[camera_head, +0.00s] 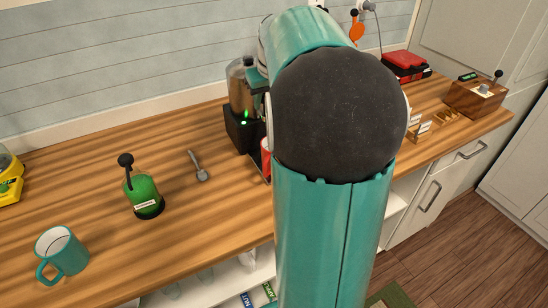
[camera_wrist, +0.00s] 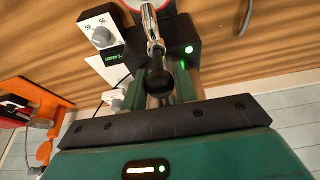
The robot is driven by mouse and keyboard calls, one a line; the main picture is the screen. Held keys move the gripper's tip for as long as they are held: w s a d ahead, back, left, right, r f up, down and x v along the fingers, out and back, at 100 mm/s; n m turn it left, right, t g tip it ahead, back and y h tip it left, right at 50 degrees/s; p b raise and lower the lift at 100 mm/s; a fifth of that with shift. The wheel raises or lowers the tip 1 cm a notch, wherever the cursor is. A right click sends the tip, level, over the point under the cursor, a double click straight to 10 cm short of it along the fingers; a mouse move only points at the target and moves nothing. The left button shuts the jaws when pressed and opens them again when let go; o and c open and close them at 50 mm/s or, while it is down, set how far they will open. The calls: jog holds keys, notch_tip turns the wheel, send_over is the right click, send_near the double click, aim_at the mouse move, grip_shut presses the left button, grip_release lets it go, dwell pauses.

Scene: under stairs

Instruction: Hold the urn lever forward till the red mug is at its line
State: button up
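The urn (camera_head: 243,90), a steel vessel on a black base with a green light, stands at the back of the counter. My arm covers part of it in the head view. The red mug (camera_head: 266,155) shows only as a sliver beside my arm; its inside and line are hidden. In the wrist view, the metal lever (camera_wrist: 152,30) ends in a black knob (camera_wrist: 160,83). My gripper (camera_wrist: 160,78) has its fingers on either side of the knob. I cannot tell whether they press on it. My gripper is hidden in the head view.
A teal mug (camera_head: 62,254), a green lever device (camera_head: 143,190) and a spoon (camera_head: 199,167) are on the left counter. A red box (camera_head: 404,66) and a wooden lever box (camera_head: 476,98) are at the right.

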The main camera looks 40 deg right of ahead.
jog(key=c, duration=0.3)
jog(key=shift+s+a+f, duration=0.15)
jog(key=shift+s+a, duration=0.1)
jog(key=shift+s, duration=0.55)
jog(key=shift+c, duration=0.2)
jog(key=shift+s+a+f, duration=0.25)
jog(key=shift+s+f, duration=0.1)
jog(key=shift+s, duration=0.4)
jog(key=shift+s+a+f, duration=0.1)
jog(key=shift+s+f, duration=0.15)
jog(key=shift+s, duration=0.1)
jog(key=shift+f, duration=0.1)
dwell(3.0)
